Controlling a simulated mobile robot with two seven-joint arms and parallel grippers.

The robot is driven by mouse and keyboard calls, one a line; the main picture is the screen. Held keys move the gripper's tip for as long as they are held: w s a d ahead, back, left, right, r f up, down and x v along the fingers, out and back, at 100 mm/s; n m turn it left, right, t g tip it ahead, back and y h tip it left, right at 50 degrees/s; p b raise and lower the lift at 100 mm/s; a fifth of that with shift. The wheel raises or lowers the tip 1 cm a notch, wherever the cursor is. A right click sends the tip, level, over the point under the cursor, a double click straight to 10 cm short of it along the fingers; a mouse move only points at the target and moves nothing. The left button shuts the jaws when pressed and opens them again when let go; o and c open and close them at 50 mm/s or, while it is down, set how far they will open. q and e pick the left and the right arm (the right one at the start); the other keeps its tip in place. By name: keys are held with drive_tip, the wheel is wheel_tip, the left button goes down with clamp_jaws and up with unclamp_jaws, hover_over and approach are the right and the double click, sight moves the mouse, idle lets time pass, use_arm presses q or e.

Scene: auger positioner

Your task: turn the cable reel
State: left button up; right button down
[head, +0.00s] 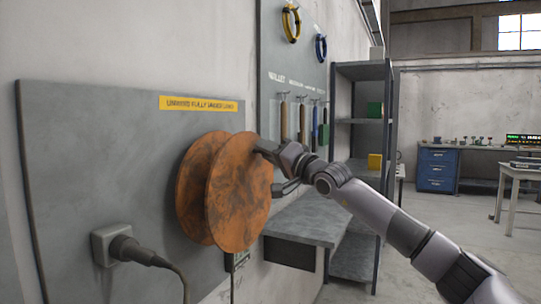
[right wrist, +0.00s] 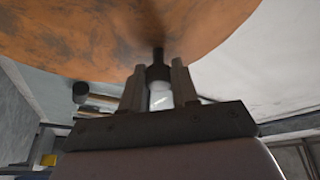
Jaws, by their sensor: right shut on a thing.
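The cable reel (head: 240,195) is a rusty orange double disc on a grey wall panel (head: 90,150). It fills the top of the right wrist view (right wrist: 110,30). My right gripper (head: 266,150) is at the upper right edge of the reel's front disc. In the right wrist view its two fingers (right wrist: 158,85) are closed around a dark handle (right wrist: 158,72) that stands out from the disc face. The handle's far side is hidden. My left gripper is not in view.
A socket with a black plug (head: 124,247) and hanging cable sits left of the reel. A grey bench (head: 310,222) and shelf rack (head: 362,72) stand to the right. Tools hang on a pegboard (head: 285,60) behind my right arm. Open floor lies farther right.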

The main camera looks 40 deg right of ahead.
drive_tip(key=shift+a, duration=0.1)
idle(0.3)
drive_tip(key=c, duration=0.9)
unclamp_jaws()
drive_tip(key=shift+s+f, duration=0.1)
drive_tip(key=shift+s, duration=0.1)
drive_tip(key=b+v, duration=0.4)
drive_tip(key=v, duration=0.2)
drive_tip(key=shift+s, duration=0.4)
